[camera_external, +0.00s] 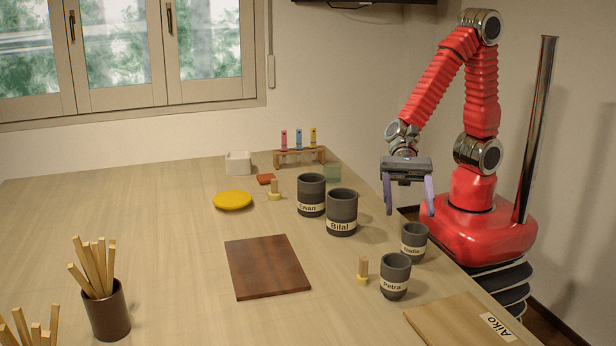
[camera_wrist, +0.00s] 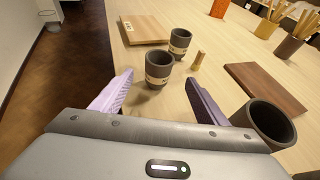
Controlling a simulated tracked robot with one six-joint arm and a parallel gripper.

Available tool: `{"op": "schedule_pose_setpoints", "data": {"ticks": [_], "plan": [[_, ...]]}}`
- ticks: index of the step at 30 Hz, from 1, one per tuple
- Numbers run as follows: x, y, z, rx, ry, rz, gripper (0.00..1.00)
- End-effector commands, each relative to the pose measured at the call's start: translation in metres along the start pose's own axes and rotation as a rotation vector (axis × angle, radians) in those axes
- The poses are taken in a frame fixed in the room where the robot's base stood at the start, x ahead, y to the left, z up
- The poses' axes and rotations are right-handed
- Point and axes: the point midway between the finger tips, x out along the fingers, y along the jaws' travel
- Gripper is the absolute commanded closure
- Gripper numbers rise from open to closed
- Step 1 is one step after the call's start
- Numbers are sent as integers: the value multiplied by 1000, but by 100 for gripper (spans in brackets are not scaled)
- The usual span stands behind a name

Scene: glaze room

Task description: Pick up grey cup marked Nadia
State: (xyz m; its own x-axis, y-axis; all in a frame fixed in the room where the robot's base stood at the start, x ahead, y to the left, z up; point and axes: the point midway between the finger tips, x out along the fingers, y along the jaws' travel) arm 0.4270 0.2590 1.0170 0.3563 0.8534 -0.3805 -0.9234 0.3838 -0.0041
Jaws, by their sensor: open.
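The grey cup marked Nadia (camera_external: 413,243) stands upright near the right edge of the table, just behind the cup marked Petra (camera_external: 395,277). In the wrist view the Nadia cup (camera_wrist: 159,66) lies ahead, in line with the gap between the fingers; its pale label is too small to read there. My gripper (camera_external: 410,209) is open and empty, with its two purple fingers apart and pointing down. It is above and behind the Nadia cup, near the table edge, and does not touch it. The gripper also shows in the wrist view (camera_wrist: 158,77).
Larger grey cups marked Bilal (camera_external: 341,210) and Ewan (camera_external: 311,193) stand to the left. A small wooden-handled piece (camera_external: 362,271) is beside Petra. A board marked Aiko (camera_external: 465,325) lies in front; a dark brown board (camera_external: 266,268) lies mid-table.

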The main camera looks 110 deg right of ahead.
Motion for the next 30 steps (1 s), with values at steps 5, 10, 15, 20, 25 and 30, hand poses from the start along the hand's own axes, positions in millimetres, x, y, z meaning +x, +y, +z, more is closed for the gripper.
{"op": "schedule_pose_setpoints", "data": {"ticks": [5, 10, 15, 20, 25, 30], "plan": [[0, 0, 0, 7, 1, 1, 33], [0, 1, 0, 6, 2, 2, 33], [10, 1, -1, 4, 3, 4, 33], [31, 2, -1, 5, 3, 6, 33], [54, 2, -1, 4, 3, 6, 33], [76, 1, -1, 4, 3, 5, 33]]}}
